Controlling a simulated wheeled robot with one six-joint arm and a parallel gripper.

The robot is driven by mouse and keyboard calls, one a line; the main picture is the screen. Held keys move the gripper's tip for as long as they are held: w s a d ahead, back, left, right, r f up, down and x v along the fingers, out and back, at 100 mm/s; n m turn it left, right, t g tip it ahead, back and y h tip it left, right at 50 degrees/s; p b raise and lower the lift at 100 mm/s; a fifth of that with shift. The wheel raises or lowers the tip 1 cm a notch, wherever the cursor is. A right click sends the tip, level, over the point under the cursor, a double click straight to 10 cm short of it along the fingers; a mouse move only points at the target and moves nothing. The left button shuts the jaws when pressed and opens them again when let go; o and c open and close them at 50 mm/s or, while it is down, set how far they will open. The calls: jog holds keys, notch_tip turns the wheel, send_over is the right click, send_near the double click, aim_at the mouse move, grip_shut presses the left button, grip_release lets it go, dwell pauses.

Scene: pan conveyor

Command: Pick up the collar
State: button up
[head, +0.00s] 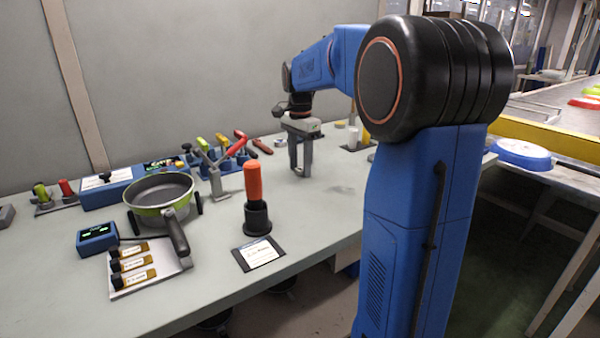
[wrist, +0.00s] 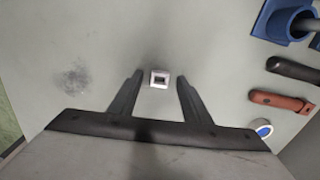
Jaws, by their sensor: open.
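The collar (wrist: 160,84) appears to be the small pale square piece with a dark square hole on the grey bench in the wrist view. My gripper (wrist: 159,77) is open, with one finger on each side of the collar and a gap to both. The fingers point down at the bench. In the head view my gripper (head: 300,171) hangs over the back middle of the bench. I cannot make out the collar there. How high the fingertips are above the bench is hard to tell.
A rack of coloured-handled tools (head: 219,183) stands left of my gripper. An orange-handled tool (head: 253,180) stands upright in a black holder, nearer. A green-sided pan (head: 147,211) is further left. In the wrist view a red-brown handle (wrist: 279,102) lies at right. Bench around the collar is clear.

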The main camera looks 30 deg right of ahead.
grip_shut()
jog(key=c, duration=1.1)
grip_release()
